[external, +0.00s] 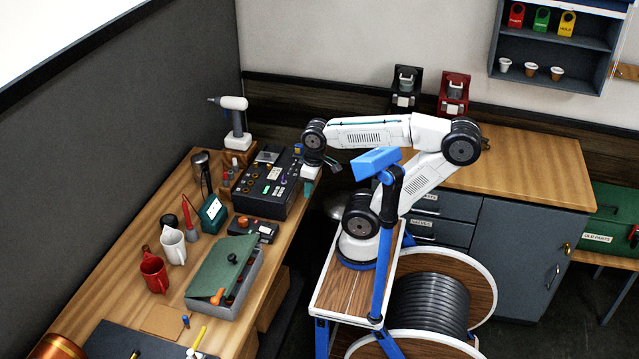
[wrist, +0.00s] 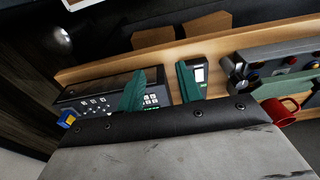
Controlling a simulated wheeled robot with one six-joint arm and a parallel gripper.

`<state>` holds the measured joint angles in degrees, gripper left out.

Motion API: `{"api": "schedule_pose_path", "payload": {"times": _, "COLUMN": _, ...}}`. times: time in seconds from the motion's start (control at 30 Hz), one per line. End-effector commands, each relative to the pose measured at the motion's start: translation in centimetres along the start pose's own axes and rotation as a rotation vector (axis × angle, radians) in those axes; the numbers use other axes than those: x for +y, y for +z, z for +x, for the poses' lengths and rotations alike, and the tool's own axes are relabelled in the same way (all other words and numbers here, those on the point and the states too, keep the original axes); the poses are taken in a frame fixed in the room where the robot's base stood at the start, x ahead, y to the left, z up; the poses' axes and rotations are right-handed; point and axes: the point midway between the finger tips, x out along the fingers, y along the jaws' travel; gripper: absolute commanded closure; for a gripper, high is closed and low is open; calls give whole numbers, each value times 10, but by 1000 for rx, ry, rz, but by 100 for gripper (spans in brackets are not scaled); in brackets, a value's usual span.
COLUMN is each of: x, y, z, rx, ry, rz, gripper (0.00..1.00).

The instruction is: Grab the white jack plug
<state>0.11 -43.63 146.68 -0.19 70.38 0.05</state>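I cannot make out a white jack plug in either view; it may be hidden or too small to tell. My gripper (external: 308,183) hangs beside the right end of the black panel device (external: 265,190), pointing down near the bench edge. In the wrist view my gripper (wrist: 160,70) has its two teal fingers apart, with nothing visible between them. The black panel device (wrist: 97,97) with its knobs and buttons lies behind and left of the fingers there. A small blue piece (wrist: 68,118) shows at its left end.
A white drill (external: 236,120) stands behind. A cable reel (external: 430,305) stands near my base.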

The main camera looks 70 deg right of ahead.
Motion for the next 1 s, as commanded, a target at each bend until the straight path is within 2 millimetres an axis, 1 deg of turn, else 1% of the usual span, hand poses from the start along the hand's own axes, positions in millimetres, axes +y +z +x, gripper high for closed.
{"api": "schedule_pose_path", "payload": {"times": 0.07, "x": 0, "y": 0, "z": 0, "rx": 0, "ry": 0, "rz": 0, "gripper": 64}}
{"api": "schedule_pose_path", "payload": {"times": 0.13, "x": 0, "y": 0, "z": 0, "rx": 0, "ry": 0, "rz": 0, "gripper": 60}}
{"api": "schedule_pose_path", "payload": {"times": 0.4, "x": 1, "y": -1, "z": 0, "rx": -1, "ry": 7, "rz": -6, "gripper": 60}}
{"api": "schedule_pose_path", "payload": {"times": 0.47, "x": 7, "y": -4, "z": 2, "rx": -8, "ry": 34, "rz": -28, "gripper": 60}}
{"api": "schedule_pose_path", "payload": {"times": 0.57, "x": 28, "y": -15, "z": 8, "rx": -32, "ry": 143, "rz": -123, "gripper": 60}}
{"api": "schedule_pose_path", "payload": {"times": 0.67, "x": 63, "y": -37, "z": 15, "rx": -81, "ry": 322, "rz": -305, "gripper": 60}}
{"api": "schedule_pose_path", "payload": {"times": 0.7, "x": 78, "y": -49, "z": 17, "rx": -108, "ry": 403, "rz": -398, "gripper": 60}}
{"api": "schedule_pose_path", "payload": {"times": 0.77, "x": 98, "y": -70, "z": 18, "rx": -151, "ry": 521, "rz": -550, "gripper": 60}}
{"api": "schedule_pose_path", "payload": {"times": 0.8, "x": 110, "y": -85, "z": 19, "rx": -180, "ry": 595, "rz": -655, "gripper": 60}}
{"api": "schedule_pose_path", "payload": {"times": 0.87, "x": 124, "y": -109, "z": 20, "rx": -230, "ry": 702, "rz": -822, "gripper": 60}}
{"api": "schedule_pose_path", "payload": {"times": 0.9, "x": 131, "y": -126, "z": 21, "rx": -264, "ry": 767, "rz": -936, "gripper": 60}}
{"api": "schedule_pose_path", "payload": {"times": 0.97, "x": 138, "y": -153, "z": 24, "rx": -319, "ry": 861, "rz": -1115, "gripper": 60}}
{"api": "schedule_pose_path", "payload": {"times": 1.0, "x": 140, "y": -172, "z": 27, "rx": -356, "ry": 918, "rz": -1235, "gripper": 60}}
